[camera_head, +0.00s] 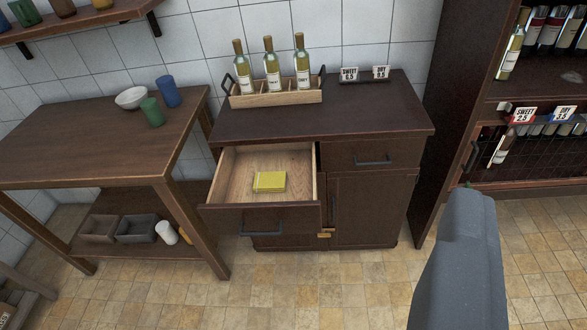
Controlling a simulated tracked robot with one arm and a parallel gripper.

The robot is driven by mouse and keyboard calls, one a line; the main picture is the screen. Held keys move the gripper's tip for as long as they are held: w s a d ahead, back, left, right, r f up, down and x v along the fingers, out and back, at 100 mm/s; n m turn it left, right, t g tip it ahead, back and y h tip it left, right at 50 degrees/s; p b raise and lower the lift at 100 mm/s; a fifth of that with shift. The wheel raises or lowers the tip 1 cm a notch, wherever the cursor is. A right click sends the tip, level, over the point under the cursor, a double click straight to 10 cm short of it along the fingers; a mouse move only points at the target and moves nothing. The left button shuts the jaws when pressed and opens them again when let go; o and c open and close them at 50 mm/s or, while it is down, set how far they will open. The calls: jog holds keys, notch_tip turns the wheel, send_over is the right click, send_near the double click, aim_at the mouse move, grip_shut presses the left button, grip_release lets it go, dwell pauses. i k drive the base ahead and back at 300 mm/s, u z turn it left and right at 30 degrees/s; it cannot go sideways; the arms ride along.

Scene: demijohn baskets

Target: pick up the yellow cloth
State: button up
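The yellow cloth (270,182) is a small, flat, folded rectangle. It lies on the floor of the open left drawer (262,217) of the dark wooden cabinet. The drawer is pulled out and holds nothing else that I can see. A grey, rounded part of my gripper (460,260) rises at the lower right, in front of the floor and to the right of the cabinet. It is well apart from the cloth in the picture. Its fingers cannot be made out, so whether it is open or shut does not show.
A wooden crate (275,98) with three bottles and price signs (365,73) stand on the cabinet top (390,115). A wooden table (80,150) with a bowl and cups is at left. A wine rack (450,120) is at right. Tiled floor (300,290) in front is clear.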

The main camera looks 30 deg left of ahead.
aim_at(266, 182)
jog(key=z, duration=1.75)
jog(key=i, duration=1)
jog(key=u, duration=2.6)
jog(key=i, duration=0.2)
jog(key=u, duration=0.65)
